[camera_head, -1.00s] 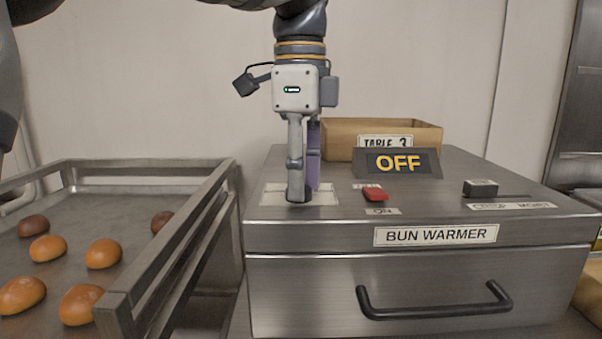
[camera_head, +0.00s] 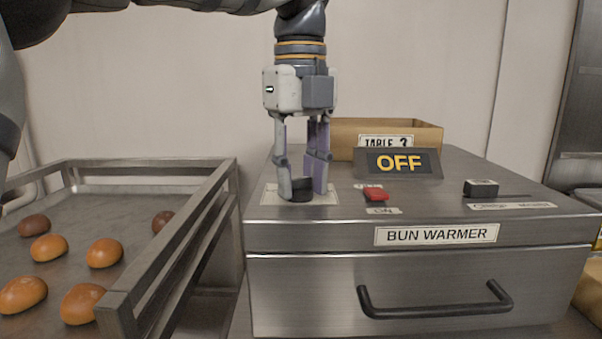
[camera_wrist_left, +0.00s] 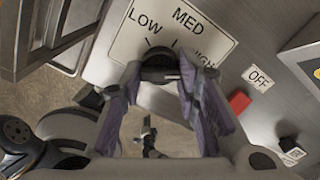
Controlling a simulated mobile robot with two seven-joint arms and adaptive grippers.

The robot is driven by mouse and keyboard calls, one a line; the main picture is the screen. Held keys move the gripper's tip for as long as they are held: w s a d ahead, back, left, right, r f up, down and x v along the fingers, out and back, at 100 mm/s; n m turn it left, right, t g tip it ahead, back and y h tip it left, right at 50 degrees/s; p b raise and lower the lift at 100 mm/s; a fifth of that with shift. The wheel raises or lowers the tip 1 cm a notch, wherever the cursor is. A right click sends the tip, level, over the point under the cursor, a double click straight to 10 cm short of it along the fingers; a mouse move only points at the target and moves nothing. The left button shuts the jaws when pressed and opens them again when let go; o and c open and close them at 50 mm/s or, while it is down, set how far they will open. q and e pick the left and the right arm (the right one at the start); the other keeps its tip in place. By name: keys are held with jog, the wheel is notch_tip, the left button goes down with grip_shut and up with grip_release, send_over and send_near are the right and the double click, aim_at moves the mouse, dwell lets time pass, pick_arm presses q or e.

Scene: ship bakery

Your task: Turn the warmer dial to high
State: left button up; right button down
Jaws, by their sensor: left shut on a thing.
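The bun warmer (camera_head: 300,232) is a steel box with a drawer handle on its front. Its black dial (camera_head: 302,188) sits on a white label plate (camera_head: 327,198) at the top left. My left gripper (camera_head: 303,186) points down and is shut on the dial, one finger on each side. In the left wrist view the dial (camera_wrist_left: 158,72) is between the fingertips, and the plate (camera_wrist_left: 150,30) reads LOW, MED and a partly hidden third word. The dial's pointer is hard to make out. My right gripper is not in view.
A red switch (camera_head: 376,195) lies right of the dial, below a display (camera_head: 398,163) reading OFF. A black slider knob (camera_head: 481,188) is farther right. A cardboard box (camera_head: 345,135) stands behind. A rack tray (camera_head: 75,225) with several buns is at left.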

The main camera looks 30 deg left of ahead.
pick_arm(q)
jog(key=shift+a+r+m, duration=0.1)
jog(key=shift+m, duration=0.3)
jog(key=o, duration=1.2)
notch_tip(320, 180, up, 7)
jog(key=shift+r, duration=0.2)
